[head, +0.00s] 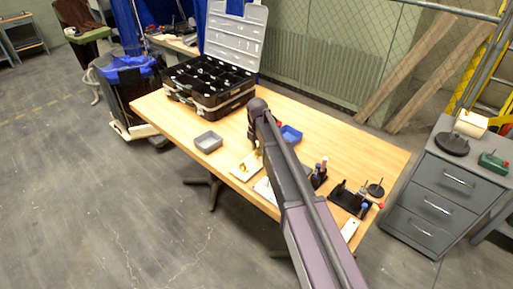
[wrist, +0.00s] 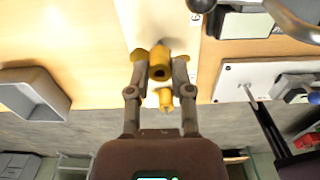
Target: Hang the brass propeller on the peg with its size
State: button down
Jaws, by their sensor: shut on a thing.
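The brass propeller (wrist: 160,66) is between the fingers of my gripper (wrist: 160,75) in the wrist view. Its round hub faces the camera, and yellow-brass lobes show at either side and below. My gripper is shut on it. In the head view my gripper (head: 256,148) is over the table near a white board (head: 246,165) with a brass-coloured patch on it. In the wrist view a pale board (wrist: 150,18) lies behind the propeller. Another white board (wrist: 230,88) with a thin upright peg (wrist: 249,95) stands to the right. Peg sizes cannot be read.
A grey tray (head: 208,142) is left of my gripper; it also shows in the wrist view (wrist: 32,95). A blue bin (head: 291,135) is partly behind my arm. Black holders (head: 348,198) stand at the right. An open black case (head: 208,88) fills the table's far left.

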jog(key=shift+f+b, duration=1.05)
dwell(1.0)
jog(key=shift+c, duration=2.2)
grip_release()
jog(key=shift+r, duration=0.1)
jog(key=shift+r+p, duration=1.95)
jog(key=shift+p, duration=0.1)
